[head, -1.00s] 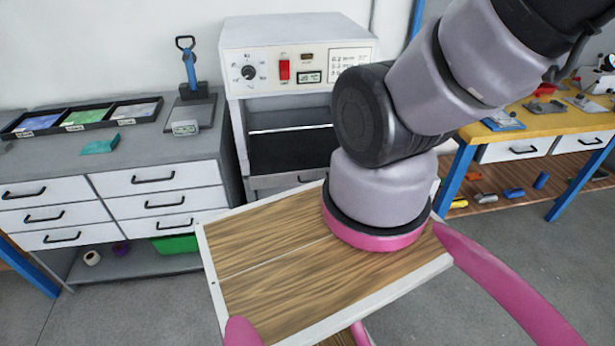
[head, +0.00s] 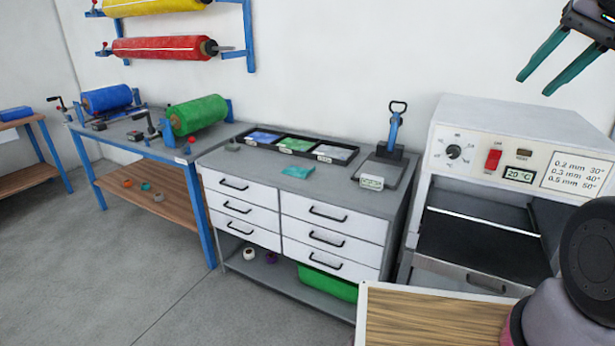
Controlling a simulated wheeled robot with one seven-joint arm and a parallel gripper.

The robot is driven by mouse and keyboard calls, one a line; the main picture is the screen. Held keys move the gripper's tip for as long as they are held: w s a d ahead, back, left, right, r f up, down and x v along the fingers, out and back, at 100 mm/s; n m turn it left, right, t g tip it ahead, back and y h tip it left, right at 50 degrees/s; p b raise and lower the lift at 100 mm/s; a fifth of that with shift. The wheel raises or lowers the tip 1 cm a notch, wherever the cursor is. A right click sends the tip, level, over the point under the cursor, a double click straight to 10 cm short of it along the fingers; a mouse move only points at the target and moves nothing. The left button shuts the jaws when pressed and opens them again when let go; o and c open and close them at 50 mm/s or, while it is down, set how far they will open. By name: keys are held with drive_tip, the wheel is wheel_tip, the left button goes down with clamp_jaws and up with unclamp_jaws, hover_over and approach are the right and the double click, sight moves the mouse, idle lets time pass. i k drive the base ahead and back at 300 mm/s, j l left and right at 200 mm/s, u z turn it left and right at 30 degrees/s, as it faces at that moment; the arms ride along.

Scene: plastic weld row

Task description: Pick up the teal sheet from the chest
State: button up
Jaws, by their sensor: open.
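The teal sheet (head: 297,172) is a small piece lying on the grey top of the chest (head: 345,194), in front of the black tray. The chest has white drawers with black handles. My gripper (head: 549,78) is at the upper right of the head view, its teal fingers apart and empty. It is high above the machine and well to the right of the sheet. Part of its body is cut off by the frame edge.
A three-part tray (head: 297,146) and a blue-handled press (head: 389,152) stand on the chest. A white machine with a 20 °C display (head: 519,174) is to the right. A bench with rolls (head: 150,150) is to the left. Open floor (head: 160,275) lies in front.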

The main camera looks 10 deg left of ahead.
sight(292, 170)
drive_tip(key=i+j+u, duration=0.35)
drive_tip(key=i, duration=0.15)
drive_tip(key=i+j+u, duration=0.1)
drive_tip(key=i+u, duration=0.2)
drive_tip(key=i, duration=0.25)
